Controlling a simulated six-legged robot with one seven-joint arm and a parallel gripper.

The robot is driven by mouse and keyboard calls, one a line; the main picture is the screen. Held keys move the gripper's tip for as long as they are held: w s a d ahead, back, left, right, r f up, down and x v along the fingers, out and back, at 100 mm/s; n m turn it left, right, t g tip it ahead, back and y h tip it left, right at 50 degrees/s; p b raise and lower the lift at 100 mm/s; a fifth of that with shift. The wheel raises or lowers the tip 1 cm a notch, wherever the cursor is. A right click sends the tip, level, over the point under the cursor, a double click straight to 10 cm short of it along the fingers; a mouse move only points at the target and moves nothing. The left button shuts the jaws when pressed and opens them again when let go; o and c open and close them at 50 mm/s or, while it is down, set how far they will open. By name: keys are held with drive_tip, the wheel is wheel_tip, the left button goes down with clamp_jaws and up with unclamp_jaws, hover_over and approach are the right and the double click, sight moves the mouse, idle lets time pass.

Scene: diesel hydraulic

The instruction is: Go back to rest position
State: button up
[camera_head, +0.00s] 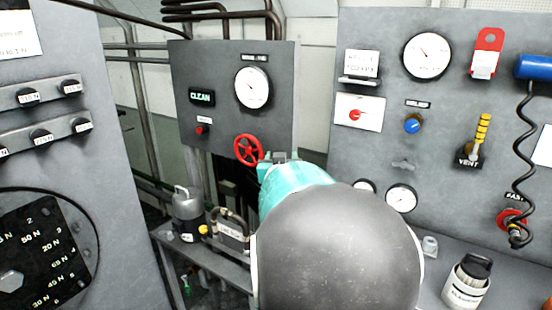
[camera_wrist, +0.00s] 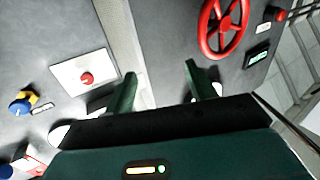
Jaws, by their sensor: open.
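My gripper shows in the wrist view (camera_wrist: 160,88) with its two green fingers apart and nothing between them. In the head view my arm reaches forward from the bottom middle, and its grey rounded link hides much of the centre. The far end of the arm is just below and right of the red handwheel (camera_head: 248,150) on the middle panel. In the wrist view the red handwheel (camera_wrist: 222,25) is to the upper right of the fingers, apart from them.
The right panel (camera_head: 385,95) carries a gauge (camera_head: 427,56), a blue knob (camera_head: 413,124) and a yellow vent lever (camera_head: 482,130). A coiled black hose (camera_head: 522,150) hangs at the far right. A grey canister (camera_head: 187,212) stands on a low bench. A labelled container (camera_head: 466,285) is at lower right.

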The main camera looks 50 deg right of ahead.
drive_tip(key=w+a+f+n+y, duration=0.1)
drive_tip(key=a+f+n+y, duration=0.3)
drive_tip(key=a, duration=1)
drive_tip(key=w+a+r+n+y, duration=0.1)
drive_tip(key=a+y, duration=0.6)
drive_tip(key=a, duration=0.6)
drive_tip(key=s+a+f+n+g+y, duration=0.1)
drive_tip(key=s+a+f+n+g, duration=0.1)
drive_tip(key=s+a, duration=0.6)
drive_tip(key=s+a+f+n+g+y, duration=0.2)
drive_tip(key=s+a+f+g, duration=0.1)
drive_tip(key=s+a, duration=0.5)
drive_tip(key=shift+a+f+n, duration=0.3)
drive_tip(key=shift+f+n, duration=0.1)
drive_tip(key=shift+f, duration=0.05)
drive_tip(key=shift+s, duration=0.1)
drive_tip(key=c, duration=0.4)
drive_tip(key=shift+c, duration=0.2)
drive_tip(key=shift+d, duration=0.15)
